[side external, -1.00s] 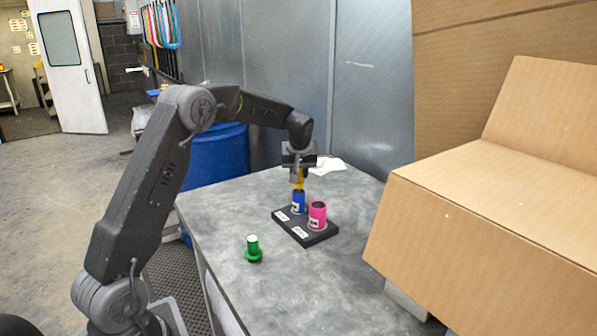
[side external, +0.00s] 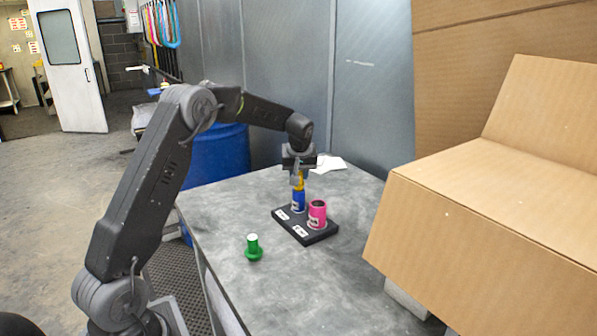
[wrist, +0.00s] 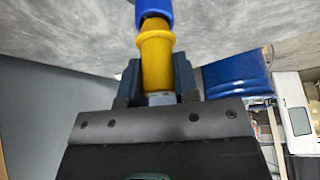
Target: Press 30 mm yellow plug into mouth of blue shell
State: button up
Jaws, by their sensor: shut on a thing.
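The yellow plug (side external: 299,184) is held in my gripper (side external: 298,178), which points down over the blue shell (side external: 299,202). The blue shell stands upright on the black base plate (side external: 305,232). The plug's lower end meets the shell's mouth; how deep it sits I cannot tell. In the wrist view my gripper (wrist: 158,88) is shut on the yellow plug (wrist: 157,58), and its far end touches the blue shell (wrist: 153,12), roughly in line with it. The plug's flange shows just outside the shell.
A pink shell (side external: 317,214) stands on the same base plate, right of the blue one. A green plug (side external: 253,248) stands on the grey table (side external: 300,285) at the front left. A large cardboard box (side external: 480,210) fills the right. The front of the table is clear.

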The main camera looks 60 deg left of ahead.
jog(key=shift+f, duration=0.85)
jog(key=o, duration=1.1)
jog(key=shift+r, duration=0.1)
jog(key=v, duration=1.3)
jog(key=shift+d+r, duration=0.15)
jog(key=shift+r, duration=0.15)
